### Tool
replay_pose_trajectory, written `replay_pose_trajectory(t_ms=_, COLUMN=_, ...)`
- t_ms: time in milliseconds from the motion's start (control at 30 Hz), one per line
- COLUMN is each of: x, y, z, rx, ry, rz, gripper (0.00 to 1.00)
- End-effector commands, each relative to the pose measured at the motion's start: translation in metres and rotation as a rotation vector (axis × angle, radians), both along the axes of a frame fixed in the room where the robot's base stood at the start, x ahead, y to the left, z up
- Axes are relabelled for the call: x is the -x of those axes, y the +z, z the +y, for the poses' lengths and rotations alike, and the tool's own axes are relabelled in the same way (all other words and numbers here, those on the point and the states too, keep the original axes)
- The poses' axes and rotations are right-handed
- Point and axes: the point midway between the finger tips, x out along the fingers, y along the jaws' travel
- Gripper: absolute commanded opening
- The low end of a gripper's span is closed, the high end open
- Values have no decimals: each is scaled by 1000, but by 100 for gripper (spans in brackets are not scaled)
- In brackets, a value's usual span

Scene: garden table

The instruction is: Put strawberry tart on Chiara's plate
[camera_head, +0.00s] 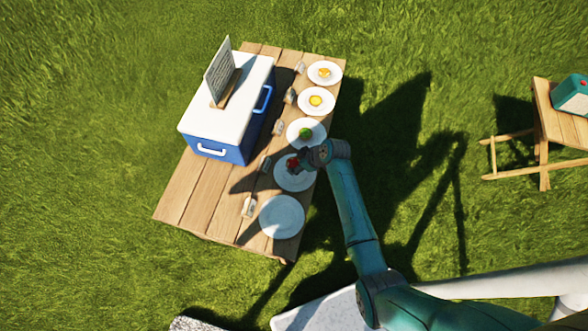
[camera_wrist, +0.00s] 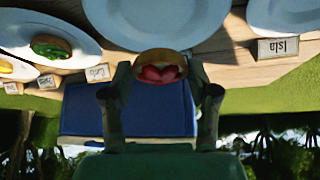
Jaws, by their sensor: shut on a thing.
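My gripper (camera_head: 301,160) is shut on the strawberry tart (camera_wrist: 160,68), a round pastry with a red heart-shaped top. The tart shows as a small red spot in the head view (camera_head: 292,163). It is over a white plate (camera_head: 294,182), second from the near end of the row. I cannot tell whether it touches that plate. In the wrist view the two fingers are on either side of the tart, with the plate (camera_wrist: 155,20) behind. This plate's name card (camera_head: 265,164) is unreadable, so I cannot tell which plate is Chiara's.
An empty plate (camera_head: 282,216) is at the near end; its card reads "Isla" (camera_wrist: 278,47). Further plates hold a green tart (camera_head: 305,133), a yellow tart (camera_head: 315,100) and an orange-yellow tart (camera_head: 324,72). A blue and white cooler (camera_head: 216,132) stands left of the row.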

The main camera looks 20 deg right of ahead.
Motion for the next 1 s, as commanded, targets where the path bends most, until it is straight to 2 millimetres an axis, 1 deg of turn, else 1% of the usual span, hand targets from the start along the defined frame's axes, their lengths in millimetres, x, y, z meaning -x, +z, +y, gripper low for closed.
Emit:
replay_pose_trajectory(t_ms=33, x=0, y=-7, z=0, rx=0, ry=-1, rz=1, gripper=25)
replay_pose_trajectory(t_ms=267, x=-1, y=-27, z=0, rx=0, ry=-1, rz=0, gripper=25)
replay_pose_trajectory(t_ms=400, x=0, y=-47, z=0, rx=-1, ry=-2, rz=1, gripper=25)
replay_pose_trajectory(t_ms=500, x=0, y=-58, z=0, rx=1, ry=-2, rz=-1, gripper=25)
replay_pose_trajectory(t_ms=600, x=0, y=-62, z=0, rx=1, ry=-1, rz=-1, gripper=25)
replay_pose_trajectory(t_ms=933, x=-1, y=-64, z=0, rx=1, ry=-2, rz=-2, gripper=25)
replay_pose_trajectory(t_ms=967, x=-1, y=-63, z=0, rx=1, ry=-2, rz=-2, gripper=67)
replay_pose_trajectory(t_ms=1000, x=-1, y=-63, z=0, rx=1, ry=-2, rz=-2, gripper=77)
